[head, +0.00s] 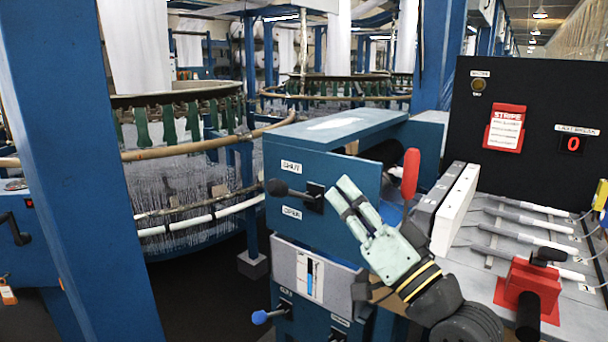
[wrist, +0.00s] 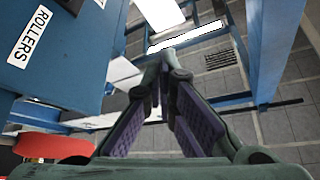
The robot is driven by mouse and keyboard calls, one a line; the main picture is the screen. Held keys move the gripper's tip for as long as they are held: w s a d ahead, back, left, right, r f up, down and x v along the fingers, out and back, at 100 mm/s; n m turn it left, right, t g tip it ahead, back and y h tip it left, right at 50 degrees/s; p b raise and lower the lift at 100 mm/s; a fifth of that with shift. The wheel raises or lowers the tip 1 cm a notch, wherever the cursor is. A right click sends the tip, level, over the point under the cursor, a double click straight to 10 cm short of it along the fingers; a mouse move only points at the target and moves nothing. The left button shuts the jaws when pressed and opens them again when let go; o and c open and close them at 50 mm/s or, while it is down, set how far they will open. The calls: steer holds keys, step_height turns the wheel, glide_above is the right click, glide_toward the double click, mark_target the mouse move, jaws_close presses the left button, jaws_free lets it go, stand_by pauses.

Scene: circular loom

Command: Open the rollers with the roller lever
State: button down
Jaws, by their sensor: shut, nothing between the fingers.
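The lever with a black knob (head: 277,187) sticks out to the left from a dark pivot plate on the front of the blue box (head: 345,165). Its arm slopes slightly up toward the knob, between a SHUT label (head: 291,167) above and an OPEN label (head: 291,212) below. My gripper (head: 345,185) is shut and empty, its fingertips pointing up and left, just right of the pivot in the picture. Whether it touches the box is unclear. In the wrist view, the shut fingertips (wrist: 165,62) show, a ROLLERS label (wrist: 30,37) is on a blue panel, and the lever cannot be made out.
A red handle (head: 410,173) stands upright just right of my gripper. A blue-knobbed lever (head: 260,317) is lower on the machine. A red block with a black knob (head: 530,285) is at right. A blue post (head: 85,170) stands at left. Open floor shows below the fingers.

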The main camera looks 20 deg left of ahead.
step_height(320, 180, up, 2)
steer(key=p, duration=0.5)
glide_above(293, 192)
steer(key=s+d, duration=0.2)
steer(key=shift+s+f, duration=0.25)
steer(key=shift+f, duration=0.25)
steer(key=shift+s+a+f+n+b, duration=0.15)
steer(key=shift+f+n+b, duration=0.3)
steer(key=shift+b, duration=0.75)
